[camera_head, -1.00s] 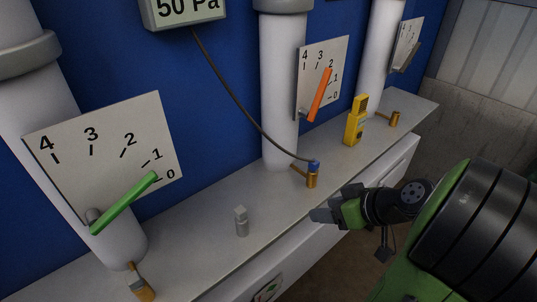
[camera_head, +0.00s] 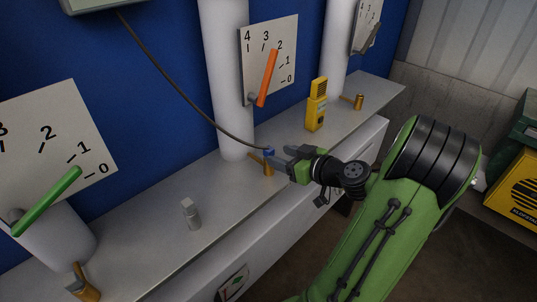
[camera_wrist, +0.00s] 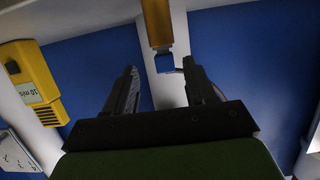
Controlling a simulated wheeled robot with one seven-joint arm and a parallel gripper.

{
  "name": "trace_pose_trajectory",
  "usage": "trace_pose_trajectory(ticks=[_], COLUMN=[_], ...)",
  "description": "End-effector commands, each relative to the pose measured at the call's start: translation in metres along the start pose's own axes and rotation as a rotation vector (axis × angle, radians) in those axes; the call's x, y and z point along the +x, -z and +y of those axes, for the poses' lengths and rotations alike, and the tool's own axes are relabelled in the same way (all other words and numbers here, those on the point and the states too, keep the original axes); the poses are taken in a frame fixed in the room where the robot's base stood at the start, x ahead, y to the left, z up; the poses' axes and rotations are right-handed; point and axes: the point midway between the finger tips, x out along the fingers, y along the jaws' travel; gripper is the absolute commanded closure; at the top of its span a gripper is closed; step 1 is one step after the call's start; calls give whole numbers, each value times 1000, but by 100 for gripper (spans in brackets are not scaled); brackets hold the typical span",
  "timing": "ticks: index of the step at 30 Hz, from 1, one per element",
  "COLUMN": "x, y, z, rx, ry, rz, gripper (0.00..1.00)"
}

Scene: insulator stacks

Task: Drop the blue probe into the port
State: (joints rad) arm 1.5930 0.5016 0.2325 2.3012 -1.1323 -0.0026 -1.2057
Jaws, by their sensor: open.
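The blue probe (camera_head: 268,153) sits at the top of the middle brass port (camera_head: 267,169), with a dark cable running from it up to the left. In the wrist view the blue probe (camera_wrist: 164,64) shows at the end of the brass port (camera_wrist: 157,24), between the fingers in the picture and close to their tips. My gripper (camera_head: 280,156) is open, just right of the probe in the head view; it also shows in the wrist view (camera_wrist: 160,74). I cannot tell whether a finger touches the probe.
A small grey fitting (camera_head: 191,215) stands on the ledge (camera_head: 225,187) to the left. Other brass ports are at the left (camera_head: 88,292) and right (camera_head: 358,102). A yellow meter (camera_head: 317,104) stands behind the middle port. Dials with green (camera_head: 48,200) and orange (camera_head: 267,79) pointers are mounted at the columns.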

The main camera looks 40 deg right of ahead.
Motion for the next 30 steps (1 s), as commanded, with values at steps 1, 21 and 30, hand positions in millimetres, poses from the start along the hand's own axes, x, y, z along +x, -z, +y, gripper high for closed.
trace_pose_trajectory(ticks=[1,21,30], x=[7,51,51], y=[2,6,6], z=[-2,-5,-5], rx=[-1,0,0], ry=[5,1,1], rz=[1,-1,0], gripper=[45,72,100])
